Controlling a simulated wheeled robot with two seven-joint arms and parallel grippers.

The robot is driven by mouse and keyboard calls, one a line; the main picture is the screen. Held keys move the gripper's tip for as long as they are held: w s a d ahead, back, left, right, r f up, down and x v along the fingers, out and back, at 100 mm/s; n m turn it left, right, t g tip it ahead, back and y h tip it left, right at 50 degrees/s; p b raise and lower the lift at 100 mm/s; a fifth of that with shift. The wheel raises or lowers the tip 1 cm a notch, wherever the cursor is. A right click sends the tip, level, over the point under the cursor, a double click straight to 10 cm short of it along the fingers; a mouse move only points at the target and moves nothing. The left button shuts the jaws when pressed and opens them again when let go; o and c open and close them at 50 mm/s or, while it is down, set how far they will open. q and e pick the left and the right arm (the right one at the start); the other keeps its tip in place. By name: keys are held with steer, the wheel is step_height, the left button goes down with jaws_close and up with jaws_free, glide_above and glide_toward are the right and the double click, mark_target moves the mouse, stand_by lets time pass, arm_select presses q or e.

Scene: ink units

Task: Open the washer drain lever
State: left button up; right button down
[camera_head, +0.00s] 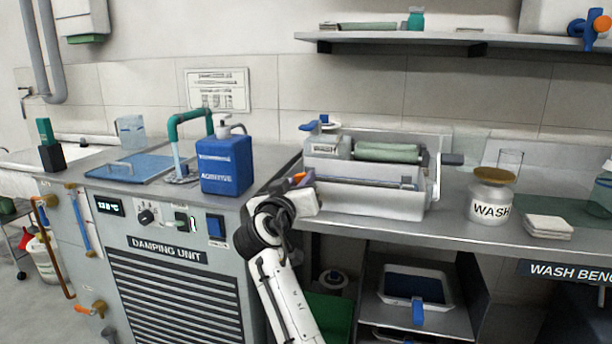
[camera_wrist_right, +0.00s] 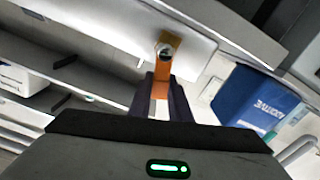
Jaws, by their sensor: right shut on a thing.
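The washer (camera_head: 375,198) is a pale roller unit with a green roller, standing on the metal bench. Its small orange drain lever (camera_head: 298,177) sits at the washer's left end, largely hidden by my gripper. In the right wrist view the orange lever (camera_wrist_right: 160,88) hangs from a brass pivot (camera_wrist_right: 165,48) on the washer's white wall. My right gripper (camera_head: 290,184) is at that end, and its dark fingers (camera_wrist_right: 161,92) are shut on the lever from both sides. My left gripper is in neither view.
A blue ADDITIVE jug (camera_head: 226,170) stands on the damping unit (camera_head: 175,275), left of my right gripper. It also shows in the right wrist view (camera_wrist_right: 255,103). A WASH jar (camera_head: 490,197) and white pads (camera_head: 549,227) are right of the washer. A shelf (camera_head: 450,38) runs above.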

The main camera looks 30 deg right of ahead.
steer(key=n, duration=0.1)
steer(key=n+p, duration=0.1)
steer(key=n, duration=0.1)
steer(key=w+a+f+n+p, duration=0.1)
steer(key=shift+w+n, duration=0.1)
steer(key=shift+n, duration=0.3)
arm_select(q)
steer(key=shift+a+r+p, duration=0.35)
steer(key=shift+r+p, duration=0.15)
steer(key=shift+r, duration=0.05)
arm_select(e)
steer(key=shift+w+a+f+n, duration=0.15)
steer(key=shift+a+f+n, duration=0.1)
steer(key=shift+n, duration=0.45)
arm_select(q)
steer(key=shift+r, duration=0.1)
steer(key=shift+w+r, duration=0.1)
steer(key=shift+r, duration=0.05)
arm_select(e)
steer(key=c, duration=1.6)
jaws_free()
steer(key=shift+c, duration=0.2)
steer(key=v, duration=1)
steer(key=shift+a, duration=0.1)
